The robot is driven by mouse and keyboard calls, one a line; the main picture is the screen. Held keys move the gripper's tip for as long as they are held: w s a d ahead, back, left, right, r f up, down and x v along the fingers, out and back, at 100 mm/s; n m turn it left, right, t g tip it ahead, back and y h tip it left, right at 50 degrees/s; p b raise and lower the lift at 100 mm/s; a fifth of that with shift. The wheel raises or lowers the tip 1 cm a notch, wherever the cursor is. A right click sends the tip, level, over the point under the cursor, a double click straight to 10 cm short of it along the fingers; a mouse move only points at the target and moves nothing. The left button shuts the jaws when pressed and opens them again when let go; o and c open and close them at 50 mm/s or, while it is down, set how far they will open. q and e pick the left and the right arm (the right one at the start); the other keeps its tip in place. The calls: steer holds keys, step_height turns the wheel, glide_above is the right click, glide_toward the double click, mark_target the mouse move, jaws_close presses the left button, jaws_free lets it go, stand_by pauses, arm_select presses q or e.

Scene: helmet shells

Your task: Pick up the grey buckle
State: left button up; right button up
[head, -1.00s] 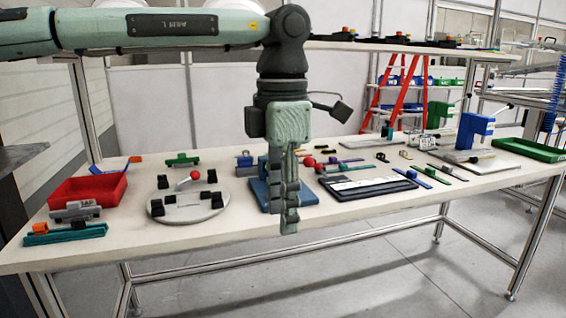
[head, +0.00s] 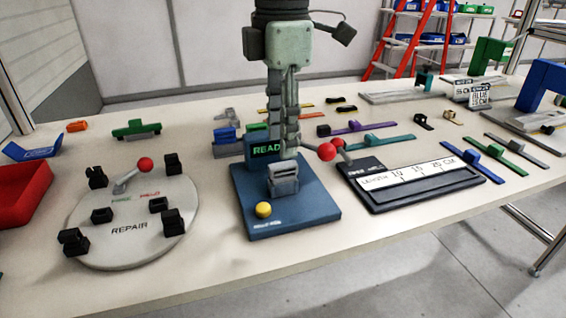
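A small grey slotted block (head: 283,178), which could be the grey buckle, stands on the front part of a blue test base (head: 315,213) in the middle of the table. Another small grey piece (head: 226,115) lies farther back, left of the gripper. My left gripper (head: 288,150) points down over the blue base, its tips just above or behind the grey block in the picture. Its fingers show nearly edge-on, so I cannot tell their gap or any contact. The fingers hide part of the base's "READ" display (head: 266,150). My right gripper is not in view.
A round grey "REPAIR" plate (head: 130,245) with black clamps and a red-knobbed lever is at left. A dark length gauge (head: 425,195) is at right, with another red knob (head: 326,151) near the gripper. Coloured straps lie behind. The front table strip is clear.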

mark_target(283, 165)
arm_select(q)
steer(key=f, duration=0.6)
steer(key=shift+w+d+f+p, duration=0.1)
steer(key=shift+w+p, duration=0.1)
steer(key=shift+p, duration=0.1)
steer(key=shift+c, duration=0.4)
jaws_close()
